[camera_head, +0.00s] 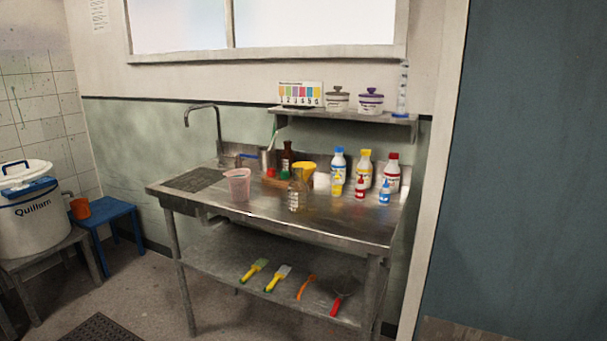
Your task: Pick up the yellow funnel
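The yellow funnel (306,168) appears to be the yellow, cup-like shape among the items near the middle of the steel worktable (335,225). Neither of my grippers is in view.
A pink jug (238,185) stands at the left by the sink tap (217,135). Several white bottles with coloured caps, including a blue-capped one (338,165), stand at the right. The table's front right is clear. A wall shelf (350,116) hangs above.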

